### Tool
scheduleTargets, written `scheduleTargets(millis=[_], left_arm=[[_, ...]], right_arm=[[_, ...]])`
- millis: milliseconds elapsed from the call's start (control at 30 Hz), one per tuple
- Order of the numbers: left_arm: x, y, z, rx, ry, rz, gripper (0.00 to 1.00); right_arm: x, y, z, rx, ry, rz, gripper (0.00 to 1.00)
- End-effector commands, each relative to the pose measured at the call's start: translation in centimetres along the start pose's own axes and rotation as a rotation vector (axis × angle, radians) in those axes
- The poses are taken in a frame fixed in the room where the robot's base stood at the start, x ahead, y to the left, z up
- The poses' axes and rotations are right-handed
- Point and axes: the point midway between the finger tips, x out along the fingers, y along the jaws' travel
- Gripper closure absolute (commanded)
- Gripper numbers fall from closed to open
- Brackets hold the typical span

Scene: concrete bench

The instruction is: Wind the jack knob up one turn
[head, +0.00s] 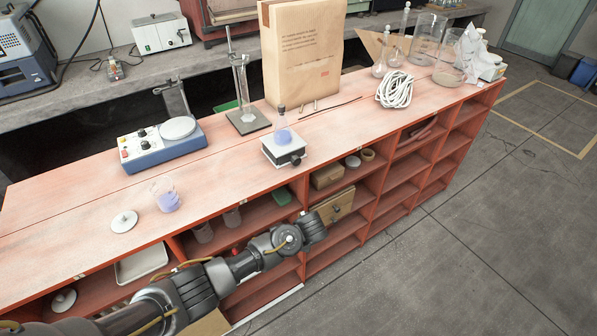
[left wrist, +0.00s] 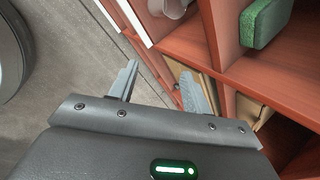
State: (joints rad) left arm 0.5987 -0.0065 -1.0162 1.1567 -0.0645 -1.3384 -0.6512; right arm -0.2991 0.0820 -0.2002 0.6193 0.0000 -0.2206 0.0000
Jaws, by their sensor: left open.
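The jack (head: 283,148) is a small white block standing on the reddish bench top near its front edge. Its dark knob (head: 296,160) is on the front side, facing the aisle. A flask (head: 283,132) with violet liquid and a dark stopper stands on the jack. My left gripper (head: 318,224) is in front of the shelves, below and to the right of the jack and apart from it. In the left wrist view my left gripper (left wrist: 160,88) has its two fingers spread, with nothing between them. The jack is not in that view. My right gripper is not in view.
A green block (left wrist: 266,20) lies on a shelf. A stirrer plate (head: 160,143), a beaker (head: 165,195), a paper bag (head: 300,55) and coiled white rope (head: 395,90) stand on the bench.

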Motion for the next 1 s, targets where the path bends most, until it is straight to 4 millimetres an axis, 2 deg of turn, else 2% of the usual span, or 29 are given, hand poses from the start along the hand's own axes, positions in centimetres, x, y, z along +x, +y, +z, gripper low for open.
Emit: scheduleTargets(millis=[33,100,133,200,300,400,533,733,900,1000], left_arm=[[-3.1,-4.1,-0.6,0.137,-0.067,-0.083,0.51],[-7.5,-7.7,-0.6,0.304,-0.183,-0.161,0.51],[-9.3,-8.9,-0.5,0.365,-0.235,-0.19,0.51],[-13.0,-10.9,-0.2,0.485,-0.351,-0.244,0.51],[-16.9,-12.6,0.4,0.598,-0.492,-0.294,0.51],[-19.3,-13.3,1.0,0.66,-0.587,-0.317,0.51],[-20.6,-13.6,1.3,0.691,-0.639,-0.327,0.51],[-20.4,-13.6,1.4,0.691,-0.643,-0.326,0.51],[-19.2,-13.8,1.7,0.689,-0.642,-0.326,0.51],[-18.3,-14.1,2.0,0.688,-0.641,-0.326,0.51]], right_arm=[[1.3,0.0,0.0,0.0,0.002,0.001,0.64],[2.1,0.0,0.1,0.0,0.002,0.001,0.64],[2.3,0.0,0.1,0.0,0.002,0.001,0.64],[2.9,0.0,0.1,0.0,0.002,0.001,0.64],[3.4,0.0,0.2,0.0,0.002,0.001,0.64],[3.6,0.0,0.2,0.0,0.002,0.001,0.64],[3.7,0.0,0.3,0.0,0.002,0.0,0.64],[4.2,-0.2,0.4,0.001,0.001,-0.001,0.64],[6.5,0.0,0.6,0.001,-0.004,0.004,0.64],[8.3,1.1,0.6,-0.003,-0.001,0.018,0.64]])
